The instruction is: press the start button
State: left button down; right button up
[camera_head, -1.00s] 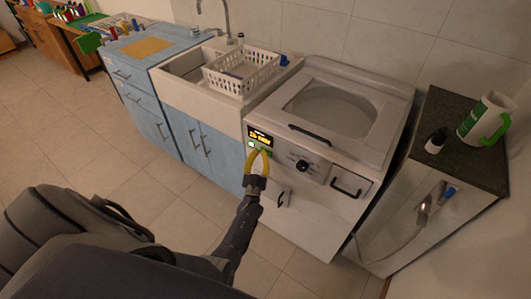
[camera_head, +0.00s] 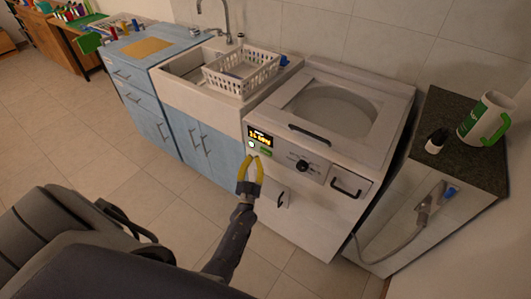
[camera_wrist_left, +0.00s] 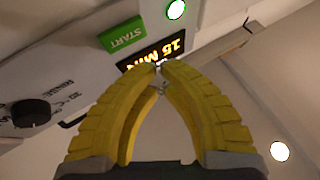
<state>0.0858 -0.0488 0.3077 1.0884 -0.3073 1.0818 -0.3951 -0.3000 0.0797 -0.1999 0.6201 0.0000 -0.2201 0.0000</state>
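The green START button (camera_head: 266,152) is on the front panel of a white machine (camera_head: 312,215), just below its lit display (camera_head: 260,138). In the left wrist view the button (camera_wrist_left: 122,35) is upper left of the fingertips and its label reads START. The display (camera_wrist_left: 150,52) there shows "15 MIN". My left gripper (camera_head: 254,158), with yellow fingers, is just below the button in the head view and appears apart from it. In the left wrist view its fingertips (camera_wrist_left: 161,67) meet, with nothing seen between them. My right gripper is not in view.
A round white light (camera_head: 251,144) is left of the button. A black knob (camera_head: 303,166) and drawer handle (camera_head: 350,187) lie to the right. A sink with a white basket (camera_head: 241,74) stands left; a dark counter with a mug (camera_head: 484,118) stands right. Open floor lies in front.

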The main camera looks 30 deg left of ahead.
pick_arm(q)
jog(key=shift+s+a, duration=0.1)
jog(key=shift+s, duration=0.9)
